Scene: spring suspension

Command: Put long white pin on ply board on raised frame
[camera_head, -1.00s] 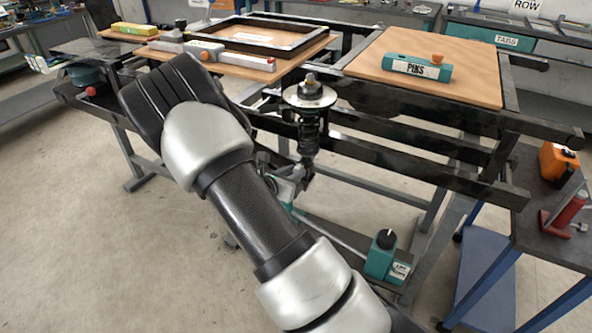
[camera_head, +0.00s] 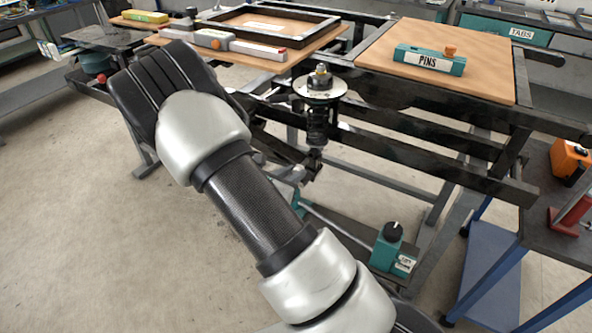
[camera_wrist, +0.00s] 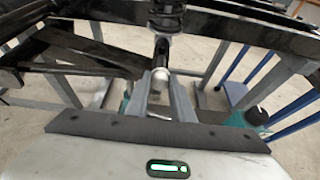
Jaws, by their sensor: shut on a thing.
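In the wrist view a white, round-ended piece (camera_wrist: 158,77), which looks like the long white pin, sits between the two grey fingers of my gripper (camera_wrist: 160,95). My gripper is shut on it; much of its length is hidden. It is below the spring strut. In the head view my arm hides most of the gripper, and I cannot make out the pin. A second ply board (camera_head: 172,41) lies on the frame at the left.
A teal PINS box (camera_head: 428,62) stands on the right board. A black rectangular frame (camera_head: 275,31) and a grey-white tool (camera_head: 240,46) lie on the left board. The spring strut (camera_head: 318,110) hangs between them. A teal box (camera_head: 390,248) sits low down. A side cart (camera_head: 555,215) is at right.

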